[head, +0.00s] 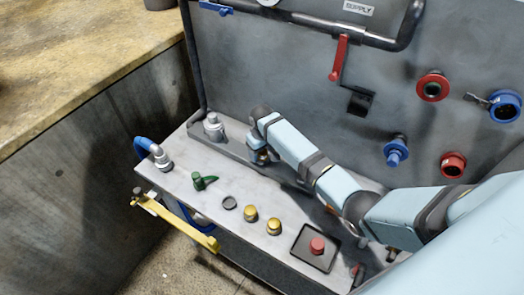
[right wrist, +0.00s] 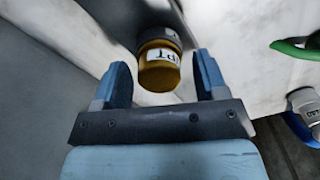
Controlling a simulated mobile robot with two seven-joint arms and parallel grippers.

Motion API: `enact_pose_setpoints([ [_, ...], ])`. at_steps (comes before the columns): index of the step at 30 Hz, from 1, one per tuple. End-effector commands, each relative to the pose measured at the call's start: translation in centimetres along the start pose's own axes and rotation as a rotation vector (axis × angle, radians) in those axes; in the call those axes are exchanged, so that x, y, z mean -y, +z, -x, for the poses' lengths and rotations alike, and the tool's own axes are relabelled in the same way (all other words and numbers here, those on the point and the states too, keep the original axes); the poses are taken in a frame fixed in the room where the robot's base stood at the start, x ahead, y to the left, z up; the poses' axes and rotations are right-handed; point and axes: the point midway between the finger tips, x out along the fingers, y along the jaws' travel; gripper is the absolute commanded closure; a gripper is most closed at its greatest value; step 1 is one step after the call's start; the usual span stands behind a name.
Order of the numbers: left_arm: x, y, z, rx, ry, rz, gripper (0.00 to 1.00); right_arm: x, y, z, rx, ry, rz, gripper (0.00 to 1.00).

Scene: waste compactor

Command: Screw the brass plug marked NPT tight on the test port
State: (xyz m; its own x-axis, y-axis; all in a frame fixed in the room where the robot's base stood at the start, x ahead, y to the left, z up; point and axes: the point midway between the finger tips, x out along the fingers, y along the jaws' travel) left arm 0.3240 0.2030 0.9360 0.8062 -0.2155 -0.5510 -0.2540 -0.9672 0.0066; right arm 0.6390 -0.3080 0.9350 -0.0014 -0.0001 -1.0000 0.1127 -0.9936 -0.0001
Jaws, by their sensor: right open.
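In the right wrist view, a brass plug (right wrist: 159,70) with a white label stands against a dark metal part. The label's letters are turned and only partly legible, so I cannot confirm NPT. My right gripper (right wrist: 163,80) is open, its blue fingers on either side of the plug with gaps visible. In the head view my right gripper (head: 258,150) is at the back of the grey deck; the plug there is mostly hidden by it. I cannot tell how far the plug is threaded on. My left gripper is not in view.
Two other brass caps (head: 262,220) stand on the deck (head: 180,180), beside a dark round piece (head: 229,203), a green-handled valve (head: 203,182) and a red button (head: 317,245). A grey fitting (head: 213,127) stands at the back left. A red lever (head: 339,58) hangs on the panel behind.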

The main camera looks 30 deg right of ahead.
Motion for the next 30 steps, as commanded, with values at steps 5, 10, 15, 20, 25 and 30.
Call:
enact_pose_setpoints([
  [5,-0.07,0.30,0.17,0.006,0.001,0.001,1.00,-0.13,-0.04,0.05,-0.001,0.002,0.230,0.34],
  [10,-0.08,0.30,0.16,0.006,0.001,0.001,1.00,-0.13,-0.01,0.03,0.000,0.002,0.355,0.34],
  [15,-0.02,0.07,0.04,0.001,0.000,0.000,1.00,-0.16,0.05,0.02,0.001,0.003,0.610,0.34],
  [20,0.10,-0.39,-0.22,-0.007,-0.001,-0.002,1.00,-0.11,0.04,0.02,0.000,0.002,0.719,0.34],
  [25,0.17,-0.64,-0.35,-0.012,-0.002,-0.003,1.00,-0.07,0.04,0.01,-0.001,0.001,0.721,0.34],
  [30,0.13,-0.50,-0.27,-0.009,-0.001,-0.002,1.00,-0.07,0.05,0.01,0.000,0.001,0.719,0.73],
])
